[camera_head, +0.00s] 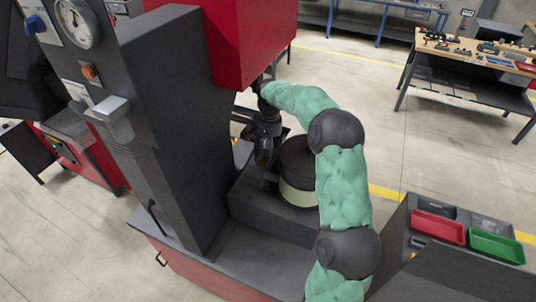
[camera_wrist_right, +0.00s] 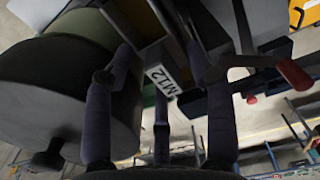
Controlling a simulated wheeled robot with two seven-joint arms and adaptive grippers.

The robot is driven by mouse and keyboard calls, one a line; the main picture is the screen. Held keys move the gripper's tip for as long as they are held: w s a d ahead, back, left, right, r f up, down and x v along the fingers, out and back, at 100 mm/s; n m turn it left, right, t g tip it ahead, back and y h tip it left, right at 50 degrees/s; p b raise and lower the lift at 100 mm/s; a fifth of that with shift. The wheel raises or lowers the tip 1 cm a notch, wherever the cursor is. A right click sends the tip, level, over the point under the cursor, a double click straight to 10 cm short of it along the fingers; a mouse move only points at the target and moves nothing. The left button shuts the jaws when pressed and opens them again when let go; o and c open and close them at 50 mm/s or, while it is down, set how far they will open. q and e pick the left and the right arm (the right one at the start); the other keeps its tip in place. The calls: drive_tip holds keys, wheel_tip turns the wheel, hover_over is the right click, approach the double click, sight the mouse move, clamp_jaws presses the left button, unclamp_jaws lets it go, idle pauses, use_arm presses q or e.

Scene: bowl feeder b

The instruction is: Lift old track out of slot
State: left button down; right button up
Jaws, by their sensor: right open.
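My right gripper (camera_head: 264,152) reaches down beside the dark machine column, left of the round bowl feeder (camera_head: 298,185). In the right wrist view its dark fingers (camera_wrist_right: 158,62) are open and spread, with nothing held between them. A part with a white "M12" label (camera_wrist_right: 163,80) shows between and beyond the fingers; it looks like the track, but I cannot tell whether it sits in a slot. The track is too hidden to make out in the head view. The bowl feeder also fills the left of the wrist view (camera_wrist_right: 50,95). My left gripper is not in view.
The dark column (camera_head: 165,130) and red housing (camera_head: 240,40) stand close left of and above the gripper. A red-handled lever (camera_wrist_right: 293,75) is at the right in the wrist view. A red tray (camera_head: 438,227) and green tray (camera_head: 497,246) sit at the lower right.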

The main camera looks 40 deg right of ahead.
clamp_jaws()
